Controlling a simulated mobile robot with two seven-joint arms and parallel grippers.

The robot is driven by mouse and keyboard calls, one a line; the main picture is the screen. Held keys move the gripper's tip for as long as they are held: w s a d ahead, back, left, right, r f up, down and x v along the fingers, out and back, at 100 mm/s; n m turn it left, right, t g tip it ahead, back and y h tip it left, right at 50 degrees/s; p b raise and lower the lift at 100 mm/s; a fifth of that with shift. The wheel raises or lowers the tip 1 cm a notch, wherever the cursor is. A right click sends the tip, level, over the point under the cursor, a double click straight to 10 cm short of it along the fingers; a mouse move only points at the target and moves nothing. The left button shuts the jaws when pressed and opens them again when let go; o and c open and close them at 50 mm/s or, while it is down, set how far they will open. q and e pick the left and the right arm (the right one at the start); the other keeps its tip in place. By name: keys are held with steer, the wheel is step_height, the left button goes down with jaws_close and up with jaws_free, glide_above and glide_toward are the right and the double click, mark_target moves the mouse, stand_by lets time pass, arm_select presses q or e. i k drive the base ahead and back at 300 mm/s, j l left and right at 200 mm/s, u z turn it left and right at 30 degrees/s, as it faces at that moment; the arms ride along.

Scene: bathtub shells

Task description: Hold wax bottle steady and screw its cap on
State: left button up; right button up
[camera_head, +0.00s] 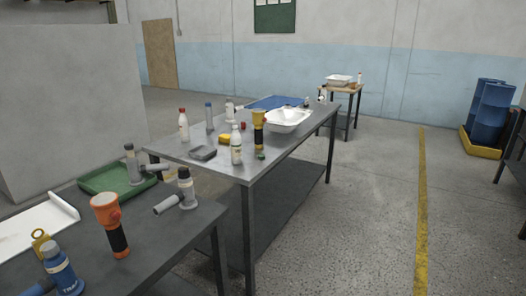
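Several bottles stand upright on the grey metal table in the middle (285,150); I cannot tell which one is the wax bottle. One is a white bottle with a red top (184,128). A short white bottle (230,112) stands farther back. A grey bottle with a blue top (209,119) stands between them. A small red piece (243,126) lies among them, too small to tell if it is a cap. Neither of my grippers is in view.
A yellow-and-black flashlight (258,130), a grey tray (203,153) and a white basin (289,121) share that table. A nearer dark table (165,230) holds an orange flashlight (106,220), grey fittings and a green tray (92,184).

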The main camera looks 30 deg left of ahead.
mark_target(236, 140)
steer(key=i, duration=1.2)
steer(key=i+u, duration=0.3)
steer(key=i, duration=0.2)
steer(key=i+l+u, duration=0.25)
steer(key=i, duration=0.25)
steer(key=i+l+u, duration=0.15)
steer(key=i+u, duration=0.25)
steer(key=i+l+u, duration=0.2)
steer(key=u, duration=0.2)
steer(key=i+l+u, duration=0.65)
steer(key=l, duration=0.15)
